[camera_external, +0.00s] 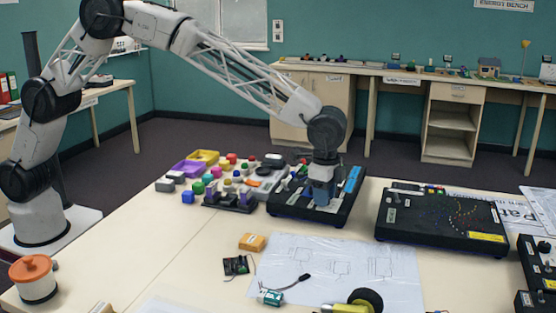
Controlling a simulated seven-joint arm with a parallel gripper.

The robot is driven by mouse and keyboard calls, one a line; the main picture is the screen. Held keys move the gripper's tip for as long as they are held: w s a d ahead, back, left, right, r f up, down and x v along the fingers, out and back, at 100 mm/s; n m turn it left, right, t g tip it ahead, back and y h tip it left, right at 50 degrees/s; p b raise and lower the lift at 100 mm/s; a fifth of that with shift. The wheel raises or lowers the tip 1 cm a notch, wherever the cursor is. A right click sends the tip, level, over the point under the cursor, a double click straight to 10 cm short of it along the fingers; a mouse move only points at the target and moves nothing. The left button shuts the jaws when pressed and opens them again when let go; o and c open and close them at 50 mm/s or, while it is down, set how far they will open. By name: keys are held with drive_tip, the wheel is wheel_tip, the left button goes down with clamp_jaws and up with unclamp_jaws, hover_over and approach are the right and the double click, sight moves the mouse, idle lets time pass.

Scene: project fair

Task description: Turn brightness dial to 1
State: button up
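My gripper (322,199) points down at a black panel box (288,207) near the back of the table. The box has a blue strip (352,179) along its right side. My fingertips are at or just above the middle of its top face. They are too small to show whether they are open or shut. I cannot make out the brightness dial or its markings; the gripper covers part of the panel.
Coloured blocks and a purple tray (187,168) lie to the left. A paper sheet (345,265), yellow block (252,242), orange-lidded jar (36,280) and wheeled motor (365,299) lie nearer the front.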

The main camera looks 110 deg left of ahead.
drive_tip(key=shift+c, duration=1.3)
drive_tip(key=shift+n, duration=0.6)
drive_tip(key=n, duration=0.2)
drive_tip(key=shift+n, duration=0.3)
drive_tip(key=n, duration=0.3)
drive_tip(key=shift+n, duration=0.3)
drive_tip(key=n, duration=0.8)
drive_tip(key=shift+n, duration=0.3)
